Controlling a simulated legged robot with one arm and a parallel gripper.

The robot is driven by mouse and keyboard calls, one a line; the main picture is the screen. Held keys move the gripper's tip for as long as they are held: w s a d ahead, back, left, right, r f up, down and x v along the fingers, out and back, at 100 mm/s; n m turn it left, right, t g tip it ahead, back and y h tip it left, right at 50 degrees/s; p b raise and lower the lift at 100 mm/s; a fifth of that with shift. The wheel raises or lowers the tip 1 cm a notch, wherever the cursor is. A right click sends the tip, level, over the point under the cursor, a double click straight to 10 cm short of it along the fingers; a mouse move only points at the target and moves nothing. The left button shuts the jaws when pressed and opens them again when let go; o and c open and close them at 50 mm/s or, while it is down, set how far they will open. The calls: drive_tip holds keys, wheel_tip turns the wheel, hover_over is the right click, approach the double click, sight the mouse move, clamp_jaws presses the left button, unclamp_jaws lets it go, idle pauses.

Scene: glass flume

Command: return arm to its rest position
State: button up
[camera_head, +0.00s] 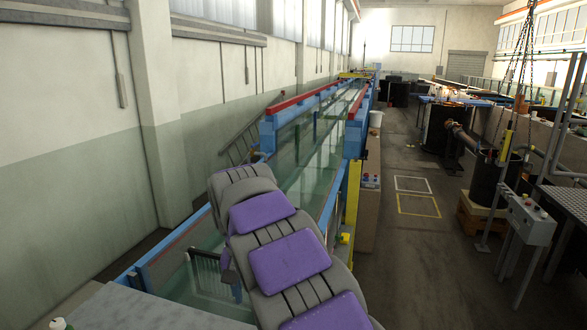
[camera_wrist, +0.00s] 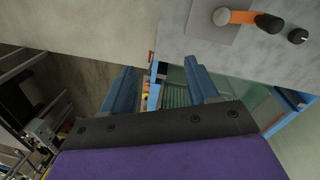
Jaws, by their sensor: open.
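My gripper (camera_wrist: 160,66) shows in the wrist view as two blue fingers standing apart. Nothing is held between them. Behind the fingers are a strip of the flume's greenish glass and blue frame, and a grey surface. In the head view my arm, grey with purple pads, reaches up from the bottom across the near end of the glass flume (camera_head: 315,165). My gripper cannot be made out in that view.
A grey top (camera_wrist: 270,50) bears an orange-and-black item (camera_wrist: 250,18) and a black knob (camera_wrist: 297,36). A wall (camera_head: 60,130) runs along the left. The floor aisle (camera_head: 410,240) right of the flume is open. A control box (camera_head: 527,218) stands at right.

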drive_tip(key=s+d+f+m+b, duration=0.1)
drive_tip(key=s+d+f+b, duration=0.25)
drive_tip(key=s+d, duration=1.1)
drive_tip(key=s+d+f+b, duration=0.1)
drive_tip(key=s+d+f, duration=0.2)
drive_tip(key=s, duration=0.4)
drive_tip(key=s+d+f+g+b, duration=0.1)
drive_tip(key=s+d+f+b, duration=0.1)
drive_tip(key=s+f, duration=0.2)
drive_tip(key=s+d+f+y+b, duration=0.1)
drive_tip(key=s+d+f+b, duration=0.1)
drive_tip(key=s, duration=0.8)
wheel_tip(320, 180, down, 2)
drive_tip(key=shift+s+d+f+g, duration=0.25)
drive_tip(key=shift+s+d+g, duration=0.1)
drive_tip(key=shift+d, duration=0.45)
drive_tip(key=shift+c, duration=0.3)
idle(2.9)
